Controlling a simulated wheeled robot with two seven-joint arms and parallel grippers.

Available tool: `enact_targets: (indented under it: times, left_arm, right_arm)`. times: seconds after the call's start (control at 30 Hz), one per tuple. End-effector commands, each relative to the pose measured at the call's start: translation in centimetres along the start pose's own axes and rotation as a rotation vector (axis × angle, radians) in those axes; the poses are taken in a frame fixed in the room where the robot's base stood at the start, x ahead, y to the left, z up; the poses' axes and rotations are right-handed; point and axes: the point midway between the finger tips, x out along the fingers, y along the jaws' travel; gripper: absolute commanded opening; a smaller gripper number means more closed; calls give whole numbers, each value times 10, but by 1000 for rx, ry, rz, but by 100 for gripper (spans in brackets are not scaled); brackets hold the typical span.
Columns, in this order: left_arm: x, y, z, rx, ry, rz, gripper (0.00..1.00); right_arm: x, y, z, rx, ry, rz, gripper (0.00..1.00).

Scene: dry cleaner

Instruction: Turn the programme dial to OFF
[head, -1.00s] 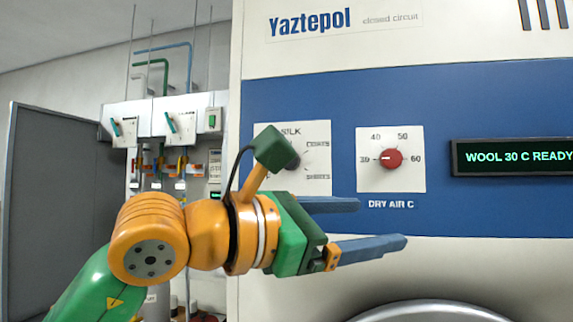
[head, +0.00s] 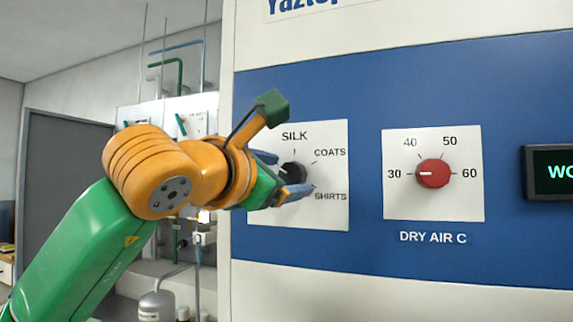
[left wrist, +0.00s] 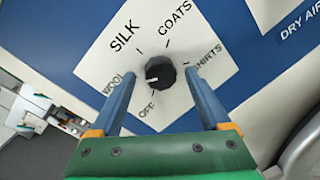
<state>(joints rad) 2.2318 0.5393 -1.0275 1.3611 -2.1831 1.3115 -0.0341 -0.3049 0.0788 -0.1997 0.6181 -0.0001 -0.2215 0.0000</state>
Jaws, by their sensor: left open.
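The programme dial (left wrist: 161,72) is a black round knob on a white plate (left wrist: 100,68) marked WOOL, SILK, COATS, SHIRTS and OFF. Its pale mark points toward WOOL in the left wrist view. The dial also shows in the head view (head: 294,172), partly hidden by my fingers. My left gripper (head: 283,174) is open, with its blue fingers on either side of the dial. In the left wrist view the gripper (left wrist: 161,76) shows gaps between both fingers and the knob. I cannot tell how far the tips reach along it. My right gripper is not in view.
A red DRY AIR C dial (head: 433,173) sits to the right on the blue panel (head: 365,90), pointing at 30. A dark display (head: 550,172) is at the right edge. Wall pipes and a grey door (head: 65,160) stand at the left.

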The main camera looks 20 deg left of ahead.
Motion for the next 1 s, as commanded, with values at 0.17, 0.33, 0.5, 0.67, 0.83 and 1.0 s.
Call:
enact_targets:
  times: [0.17,0.33,0.5,0.67,0.83,1.0]
  left_arm:
    - [0,-1,-1,0,0,-1,71]
    - [0,-1,0,0,-1,-1,25]
    - [0,-1,0,-1,-2,-1,0]
    - [0,-1,0,-19,-4,1,0]
    - [0,-2,-1,-86,-11,6,0]
    - [0,-3,-2,-211,-23,15,0]
  right_arm:
    - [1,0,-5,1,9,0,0]
    - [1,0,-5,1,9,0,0]
    - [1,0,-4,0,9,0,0]
    - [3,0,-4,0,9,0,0]
    - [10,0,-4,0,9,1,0]
    - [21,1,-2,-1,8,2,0]
